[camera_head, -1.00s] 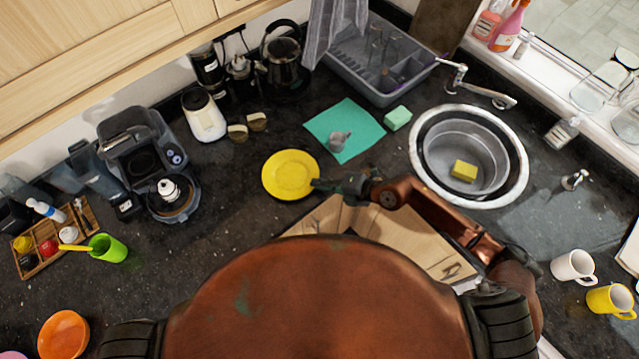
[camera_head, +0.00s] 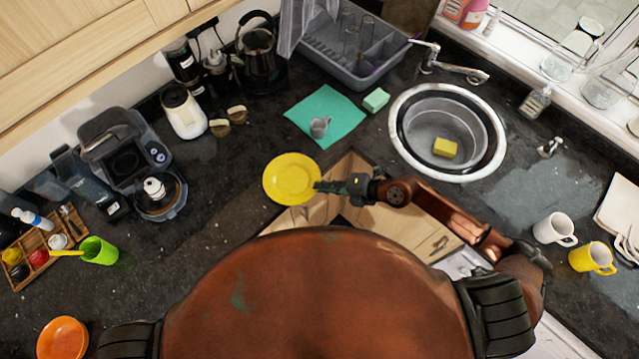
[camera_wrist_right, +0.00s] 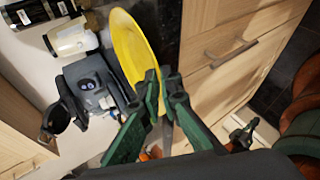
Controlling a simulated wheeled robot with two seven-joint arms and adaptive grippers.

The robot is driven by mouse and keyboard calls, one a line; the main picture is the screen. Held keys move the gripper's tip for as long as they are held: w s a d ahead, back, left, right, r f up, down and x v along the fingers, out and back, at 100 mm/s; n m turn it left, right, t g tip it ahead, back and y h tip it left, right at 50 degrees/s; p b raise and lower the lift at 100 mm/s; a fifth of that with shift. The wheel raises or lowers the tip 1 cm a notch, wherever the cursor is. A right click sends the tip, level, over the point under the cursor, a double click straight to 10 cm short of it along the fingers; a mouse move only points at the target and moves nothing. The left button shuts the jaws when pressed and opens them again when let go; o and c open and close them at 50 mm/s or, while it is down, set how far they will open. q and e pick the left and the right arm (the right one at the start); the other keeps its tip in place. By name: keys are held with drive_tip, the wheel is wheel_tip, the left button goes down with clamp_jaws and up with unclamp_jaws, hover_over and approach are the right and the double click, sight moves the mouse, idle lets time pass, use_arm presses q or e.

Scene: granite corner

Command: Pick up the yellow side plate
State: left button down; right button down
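The yellow side plate (camera_head: 291,178) is in the middle of the head view, off the counter's front edge with part of it over the wooden cabinet fronts. My right gripper (camera_head: 325,186) reaches it from the right and is shut on its rim. In the right wrist view the plate (camera_wrist_right: 133,50) stands out from between the green fingertips (camera_wrist_right: 162,86), which pinch its near rim.
The dark counter (camera_head: 225,165) is bare left of the plate. A teal cloth (camera_head: 325,112) with a small grey cup (camera_head: 320,127) lies behind it. The round sink (camera_head: 430,122) with a yellow sponge (camera_head: 445,147) is to the right. Wooden cabinet fronts (camera_head: 408,232) lie below the edge.

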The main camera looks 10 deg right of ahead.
drive_tip(key=shift+s+d, duration=0.1)
drive_tip(key=shift+s, duration=0.05)
drive_tip(key=shift+f, duration=0.1)
drive_tip(key=c, duration=2.1)
unclamp_jaws()
drive_tip(key=shift+d, duration=0.1)
drive_tip(key=v, duration=1.2)
